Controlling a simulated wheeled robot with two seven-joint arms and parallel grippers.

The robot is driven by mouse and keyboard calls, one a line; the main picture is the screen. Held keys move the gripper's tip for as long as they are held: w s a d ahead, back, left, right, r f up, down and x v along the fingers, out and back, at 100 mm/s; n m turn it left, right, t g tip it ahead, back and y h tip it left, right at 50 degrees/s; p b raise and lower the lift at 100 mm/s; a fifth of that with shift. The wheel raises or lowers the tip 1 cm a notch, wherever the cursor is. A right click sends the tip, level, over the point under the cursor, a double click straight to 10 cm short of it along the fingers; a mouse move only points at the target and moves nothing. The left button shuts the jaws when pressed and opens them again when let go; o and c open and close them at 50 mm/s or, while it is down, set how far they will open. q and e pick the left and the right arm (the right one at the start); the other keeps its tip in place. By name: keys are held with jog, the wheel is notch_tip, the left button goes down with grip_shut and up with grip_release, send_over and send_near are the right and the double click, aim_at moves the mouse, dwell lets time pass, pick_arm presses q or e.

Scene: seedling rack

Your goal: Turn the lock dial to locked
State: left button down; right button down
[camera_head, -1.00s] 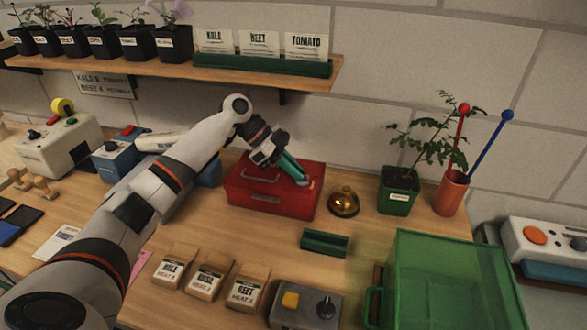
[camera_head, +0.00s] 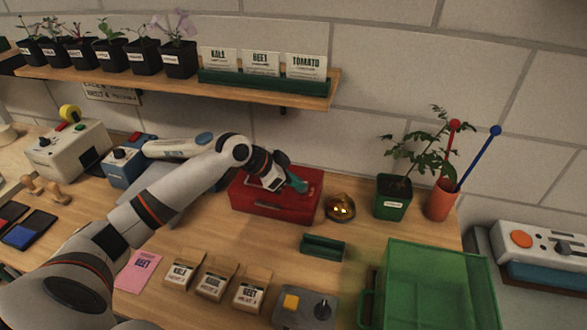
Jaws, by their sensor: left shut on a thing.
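A red metal box (camera_head: 270,207) with a handle on its lid stands on the wooden bench against the wall. My left gripper (camera_head: 302,186), with teal fingers, reaches down onto the right part of the lid. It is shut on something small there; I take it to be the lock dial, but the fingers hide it. A small pale and orange patch shows on the lid beside the fingertips. The dial's setting cannot be read. My right gripper is not in view.
A brass bell-like object (camera_head: 340,208) stands close right of the box, then a potted plant (camera_head: 391,206) and an orange cup (camera_head: 440,200) with rods. A green block (camera_head: 323,244), seed packets (camera_head: 215,281) and a green crate (camera_head: 440,249) are in front. A shelf (camera_head: 150,78) hangs above.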

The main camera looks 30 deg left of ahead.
pick_arm(q)
jog(key=n+y+p, duration=0.1)
jog(key=n+p, duration=0.1)
jog(key=p, duration=0.1)
jog(key=d+n+t+y+p, duration=0.1)
jog(key=n+y+p, duration=0.1)
jog(key=n+p, duration=0.1)
jog(key=n+t+y+p, duration=0.1)
jog(key=n+y+p, duration=0.1)
jog(key=p, duration=0.2)
jog(key=shift+s+d+r+p, duration=0.1)
jog(key=shift+s+d+p, duration=0.2)
jog(key=shift+s, duration=0.1)
jog(key=shift+d+n+y+p, duration=0.15)
jog(key=shift+n+y+p, duration=0.65)
jog(key=shift+n+y, duration=0.3)
jog(key=shift+f+n+y+p, duration=0.25)
jog(key=shift+n+y+p, duration=0.2)
jog(key=shift+n, duration=0.45)
jog(key=shift+f, duration=0.1)
jog(key=c, duration=1.5)
grip_release()
jog(key=shift+d, duration=0.1)
jog(key=shift+w, duration=0.15)
